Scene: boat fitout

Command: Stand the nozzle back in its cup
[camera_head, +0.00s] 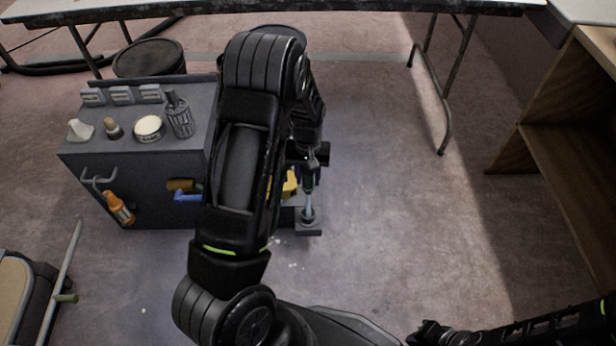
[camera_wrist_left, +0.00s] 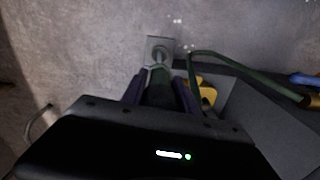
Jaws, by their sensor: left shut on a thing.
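The nozzle (camera_head: 308,196), dark green with a pale blue-grey tip, points down in my left gripper (camera_head: 308,172). The gripper is shut on its body, which also shows between the fingers (camera_wrist_left: 160,92) in the left wrist view. The cup (camera_head: 308,222) stands on a small grey plate low at the right side of the grey cart, and shows at the top centre of the left wrist view (camera_wrist_left: 159,44). The tip is at the cup's mouth; I cannot tell how deep it sits. My right gripper (camera_head: 428,332) is at the bottom edge, its jaws unclear.
The grey cart (camera_head: 140,185) carries a white tub (camera_head: 149,128), a wire holder (camera_head: 180,117) and small items. An orange bottle (camera_head: 119,208) hangs on its front. A dark green hose (camera_wrist_left: 245,68) arches beside the nozzle. Floor right of the cup is clear.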

